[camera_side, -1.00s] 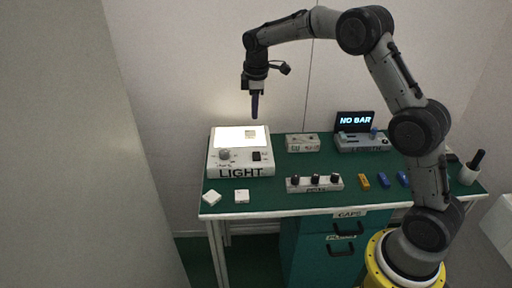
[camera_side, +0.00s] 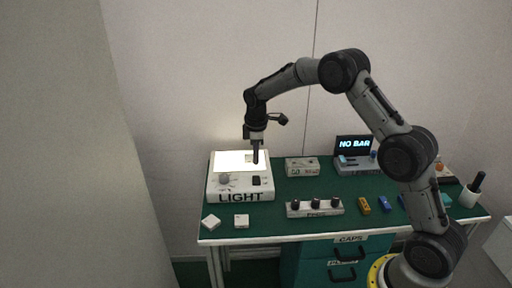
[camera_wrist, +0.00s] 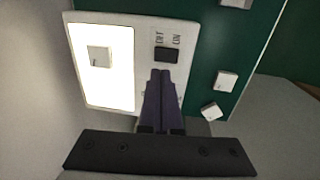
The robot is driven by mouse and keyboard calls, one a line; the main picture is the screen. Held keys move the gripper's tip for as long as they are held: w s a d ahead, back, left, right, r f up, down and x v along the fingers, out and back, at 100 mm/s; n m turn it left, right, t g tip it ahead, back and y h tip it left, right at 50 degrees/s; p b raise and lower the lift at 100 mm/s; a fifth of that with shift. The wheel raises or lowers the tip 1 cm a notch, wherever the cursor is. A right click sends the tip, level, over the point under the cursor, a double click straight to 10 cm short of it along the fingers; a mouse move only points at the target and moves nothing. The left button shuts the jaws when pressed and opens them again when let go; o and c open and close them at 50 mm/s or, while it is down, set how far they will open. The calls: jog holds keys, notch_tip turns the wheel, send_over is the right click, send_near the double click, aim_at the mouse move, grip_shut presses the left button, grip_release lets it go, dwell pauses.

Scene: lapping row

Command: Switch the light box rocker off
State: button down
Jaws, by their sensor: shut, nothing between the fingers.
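The light box (camera_side: 240,193) is a white box marked LIGHT at the left of the green table. Its panel (camera_side: 228,161) glows bright white. The black rocker (camera_side: 257,181) is on its front right; in the wrist view the rocker (camera_wrist: 166,55) lies between the lit panel and the box edge, with OFF and ON lettering beside it. My gripper (camera_side: 256,161) is shut and empty, pointing down above the box, just behind the rocker. In the wrist view the fingertips (camera_wrist: 160,74) appear close to the rocker; I cannot tell whether they touch it.
A small square piece (camera_wrist: 99,56) lies on the lit panel. Two white blocks (camera_side: 241,221) lie in front of the box. A strip with dark knobs (camera_side: 315,208) and a NO BAR display (camera_side: 354,143) are to the right.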

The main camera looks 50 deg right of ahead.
aim_at(257, 182)
jog(key=f, duration=0.6)
jog(key=shift+w+d+f, duration=0.3)
jog(key=shift+f, duration=0.1)
jog(key=shift+f, duration=0.1)
jog(key=shift+d+f, duration=0.15)
jog(key=shift+f, duration=0.1)
jog(key=shift+s+f, duration=0.1)
jog(key=shift+f, duration=0.05)
jog(key=shift+s+a, duration=0.6)
jog(key=shift+a, duration=0.1)
